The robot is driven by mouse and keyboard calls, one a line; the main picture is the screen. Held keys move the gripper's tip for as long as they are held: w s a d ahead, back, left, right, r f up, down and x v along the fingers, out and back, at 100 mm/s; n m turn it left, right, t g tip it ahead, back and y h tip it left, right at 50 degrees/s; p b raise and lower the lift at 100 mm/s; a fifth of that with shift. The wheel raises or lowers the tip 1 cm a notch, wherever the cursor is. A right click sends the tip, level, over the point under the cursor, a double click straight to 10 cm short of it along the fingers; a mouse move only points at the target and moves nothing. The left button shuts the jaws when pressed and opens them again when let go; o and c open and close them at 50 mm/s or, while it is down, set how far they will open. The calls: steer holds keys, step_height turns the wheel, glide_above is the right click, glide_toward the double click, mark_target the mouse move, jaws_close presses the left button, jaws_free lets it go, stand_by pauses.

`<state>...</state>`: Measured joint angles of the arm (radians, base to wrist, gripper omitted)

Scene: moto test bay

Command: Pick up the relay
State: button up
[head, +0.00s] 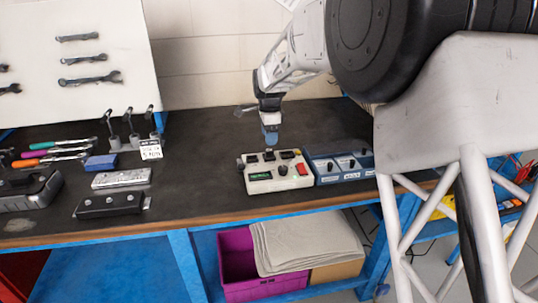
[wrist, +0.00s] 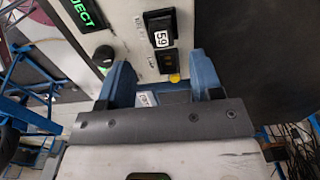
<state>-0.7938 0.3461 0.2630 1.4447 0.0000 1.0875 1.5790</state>
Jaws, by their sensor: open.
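A pale tester box (head: 277,182) stands on the dark bench with small black parts, a green display and a red button on top. A small black block (head: 268,155) on its back row looks like the relay, though I cannot be sure. In the wrist view a black block with a white "59" mark (wrist: 160,28) sits on the pale panel, beyond the fingertips. My gripper (head: 270,142) is just above the tester box, pointing down. In the wrist view its blue fingers (wrist: 165,72) are apart, with no part clearly held between them.
A blue tester box (head: 342,168) stands against the pale one's right side. To the left lie a silver block (head: 122,179), a black block (head: 110,205), a blue box (head: 100,162) and screwdrivers (head: 50,152). The bench behind the testers is mostly clear.

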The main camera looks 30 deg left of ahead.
mark_target(270, 150)
steer(key=shift+f, duration=0.4)
steer(key=shift+f, duration=0.1)
steer(key=shift+w+f, duration=0.15)
steer(key=shift+f, duration=2.35)
steer(key=c, duration=1.1)
steer(key=shift+o, duration=0.2)
steer(key=shift+r, duration=0.1)
